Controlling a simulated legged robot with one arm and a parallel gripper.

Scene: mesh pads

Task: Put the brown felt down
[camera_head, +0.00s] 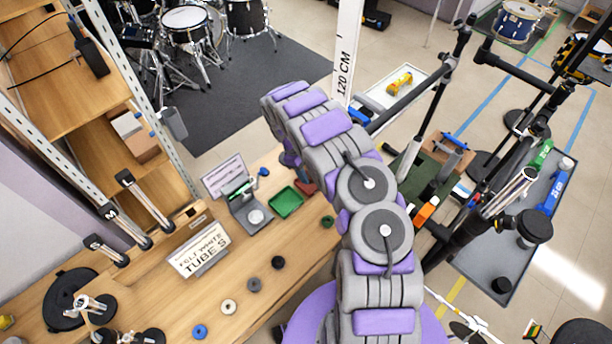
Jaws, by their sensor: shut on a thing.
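My arm rises through the middle of the camera_head view, and its upper links hide what lies behind them. A small purple and grey part of it shows at the arm's left edge, above the workbench. My gripper's fingers are hidden, and I see no brown felt. Several small felt rings lie apart on the wooden workbench (150,275): a blue ring (200,331), a white ring (228,306), a dark grey ring (254,285), a black ring (278,262) and a green ring (327,221).
A green tray (286,202), a red piece (305,187) and a grey device (247,209) sit farther back. Shelves (75,80) rise at left. Black stands (470,200) and a grey table (490,262) are at right.

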